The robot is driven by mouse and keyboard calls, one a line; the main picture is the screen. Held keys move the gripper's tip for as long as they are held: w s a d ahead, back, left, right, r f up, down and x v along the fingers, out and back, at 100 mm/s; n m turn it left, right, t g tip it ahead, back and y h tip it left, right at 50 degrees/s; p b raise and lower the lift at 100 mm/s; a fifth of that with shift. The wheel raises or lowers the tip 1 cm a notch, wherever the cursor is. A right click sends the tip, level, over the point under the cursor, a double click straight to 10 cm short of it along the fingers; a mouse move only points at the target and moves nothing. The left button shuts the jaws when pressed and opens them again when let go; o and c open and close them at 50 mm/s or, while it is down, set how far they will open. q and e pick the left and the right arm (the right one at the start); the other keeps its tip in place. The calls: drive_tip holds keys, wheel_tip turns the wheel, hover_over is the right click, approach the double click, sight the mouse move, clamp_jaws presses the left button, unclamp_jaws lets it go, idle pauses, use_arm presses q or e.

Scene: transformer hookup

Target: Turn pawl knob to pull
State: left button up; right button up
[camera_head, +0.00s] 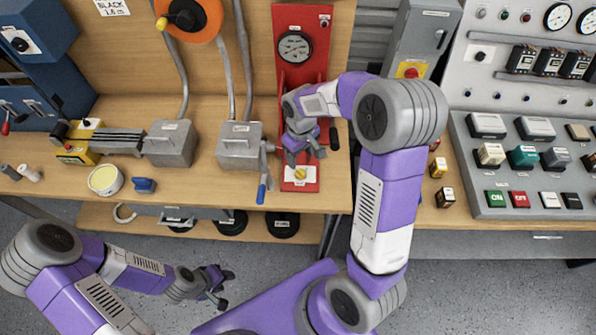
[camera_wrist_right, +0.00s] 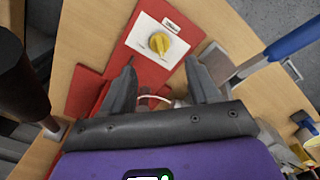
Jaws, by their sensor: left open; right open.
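A yellow knob (camera_head: 300,172) sits on a white plate at the front of a red panel (camera_head: 299,187) on the bench; I take it as the pawl knob. The knob also shows in the right wrist view (camera_wrist_right: 159,43), on its white plate with a small label beside it. My right gripper (camera_head: 303,153) is above the red panel, just behind the knob, and apart from it. In the right wrist view its two fingers (camera_wrist_right: 160,85) are spread with nothing held between them. My left gripper (camera_head: 222,286) is open and empty, low in front of the bench.
A blue-handled lever (camera_head: 262,190) stands just left of the red panel and shows in the right wrist view (camera_wrist_right: 291,40). A gauge (camera_head: 295,46) is on the red upright behind. A grey button console (camera_head: 530,160) is at the right.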

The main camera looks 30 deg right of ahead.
sight(300, 171)
drive_tip(key=shift+f, duration=0.75)
wheel_tip(300, 171, down, 7)
drive_tip(key=shift+r+b, duration=0.15)
drive_tip(key=shift+b, duration=0.7)
drive_tip(key=shift+c, duration=0.2)
drive_tip(key=c, duration=1)
